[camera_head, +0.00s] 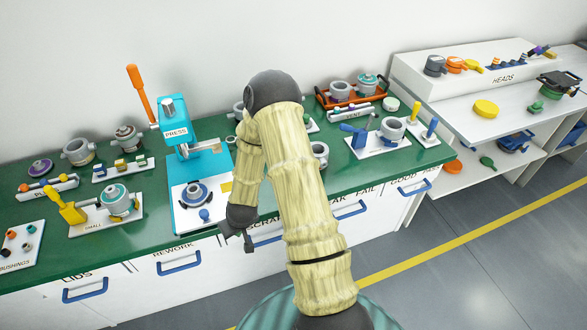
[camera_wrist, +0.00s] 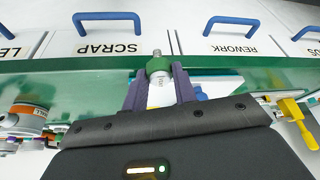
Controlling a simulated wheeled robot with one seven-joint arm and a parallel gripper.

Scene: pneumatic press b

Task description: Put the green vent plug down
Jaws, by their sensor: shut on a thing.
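The green vent plug (camera_wrist: 158,64) shows in the wrist view, with a green collar, a metal tip and a pale lettered body. My gripper (camera_wrist: 158,88) is shut on it, with one purple finger on each side of the pale body. The metal tip points away from my palm. In the head view my gripper (camera_head: 246,240) is at the front edge of the green bench (camera_head: 150,222), in front of the drawers and just right of the blue press (camera_head: 176,140). I cannot make out the plug in the head view.
A grey block labelled VENT (camera_head: 351,113) stands at the back right of the bench, near an orange tray (camera_head: 331,104). A white board with a blue lever (camera_head: 354,135) lies at the right. My arm hides part of the middle bench. Blue drawer handles (camera_head: 180,263) stick out in front.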

